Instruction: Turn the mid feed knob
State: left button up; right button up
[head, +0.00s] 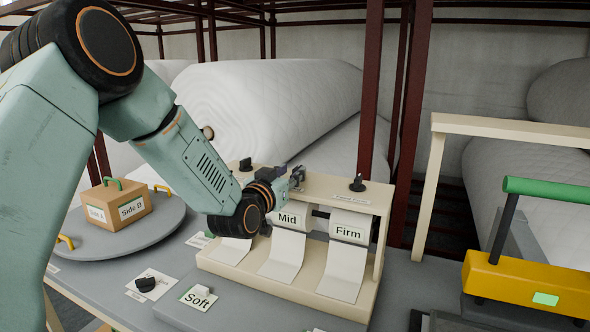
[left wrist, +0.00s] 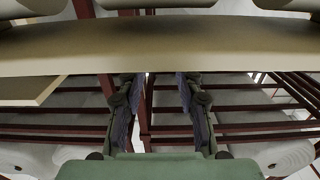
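A cream feed stand (head: 215,262) holds rolls, with labels "Mid" (head: 287,218) and "Firm" (head: 348,232) showing on two of them. A black knob (head: 246,164) stands at the left of its top, and another black knob (head: 357,184) stands above "Firm". The mid knob is not clearly seen; my left gripper (head: 297,177) is at the top board above "Mid" and covers that spot. In the left wrist view its two fingers (left wrist: 158,85) are apart, with nothing visible between them, and their tips meet the edge of a cream board (left wrist: 160,50). My right gripper is not in view.
A grey turntable (head: 110,238) with a "Side A/Side B" box (head: 120,208) is at left. A black knob (head: 146,284) and a "Soft" card (head: 198,297) are in front. A yellow device with a green handle (head: 525,280) and a cream frame (head: 436,180) stand at right.

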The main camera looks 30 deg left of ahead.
aim_at(294, 170)
pick_arm(q)
jog(key=w, duration=0.3)
jog(key=shift+f, duration=0.2)
jog(key=shift+s+a+r, duration=0.15)
jog(key=shift+a+r, duration=0.05)
jog(key=shift+w+d+f, duration=0.15)
jog(key=shift+w+d, duration=0.1)
jog(key=shift+w, duration=0.1)
jog(key=shift+c, duration=1.3)
jog(key=shift+a, duration=0.15)
jog(key=shift+c, duration=1.4)
jog(key=shift+s, duration=0.15)
grip_shut()
